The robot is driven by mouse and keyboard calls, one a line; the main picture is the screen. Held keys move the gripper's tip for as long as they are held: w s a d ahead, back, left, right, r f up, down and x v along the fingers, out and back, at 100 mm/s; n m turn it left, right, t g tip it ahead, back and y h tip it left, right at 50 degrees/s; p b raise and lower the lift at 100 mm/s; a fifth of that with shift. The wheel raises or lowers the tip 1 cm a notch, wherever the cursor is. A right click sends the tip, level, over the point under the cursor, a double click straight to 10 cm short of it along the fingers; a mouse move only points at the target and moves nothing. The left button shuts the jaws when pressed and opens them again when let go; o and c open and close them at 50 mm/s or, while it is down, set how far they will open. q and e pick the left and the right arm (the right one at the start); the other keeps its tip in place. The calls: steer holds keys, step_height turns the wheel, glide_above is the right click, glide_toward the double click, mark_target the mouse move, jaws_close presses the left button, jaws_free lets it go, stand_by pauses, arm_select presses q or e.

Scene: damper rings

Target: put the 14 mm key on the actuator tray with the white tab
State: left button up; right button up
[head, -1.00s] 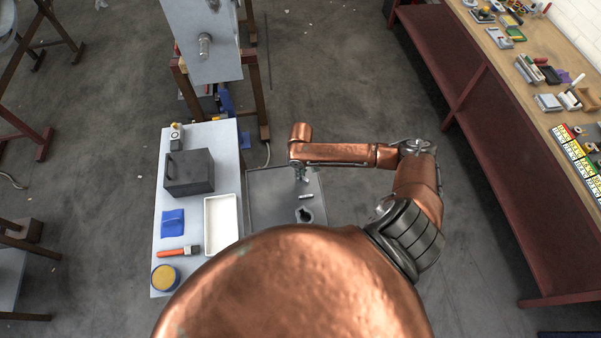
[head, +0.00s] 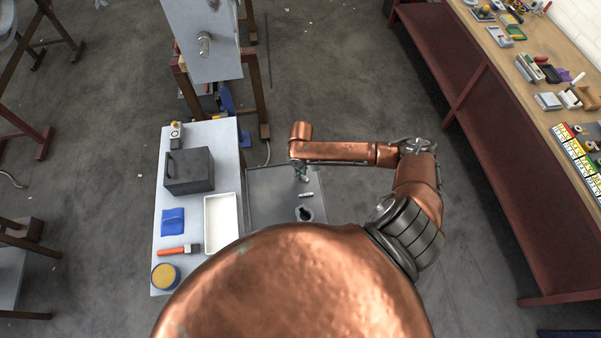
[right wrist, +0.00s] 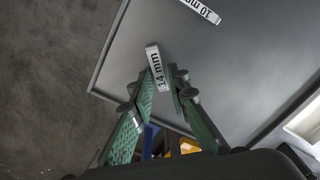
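The 14 mm key (right wrist: 157,68) is a small pale bar with black lettering in the right wrist view. My right gripper (right wrist: 160,80) has its green-padded fingers converged on both sides of the key, and they appear shut on it. In the head view the right gripper (head: 302,177) is over the dark grey tray (head: 262,205), mostly hidden under my forearm. The 10 mm key (right wrist: 200,10) lies on that tray, apart from the gripper. I cannot make out a white tab on any tray. My left gripper is not in view.
Left of the grey tray is a pale table (head: 165,235) with a white tray (head: 234,240), a dark box (head: 190,172), a blue cloth (head: 172,222), a brush (head: 178,251) and a round tin (head: 165,277). A cluttered workbench (head: 520,85) stands right. Floor between is clear.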

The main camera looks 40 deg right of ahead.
steer(key=o, duration=0.5)
steer(key=shift+r, duration=0.1)
step_height(320, 180, up, 12)
stand_by(0.5)
steer(key=shift+a, duration=0.1)
stand_by(0.6)
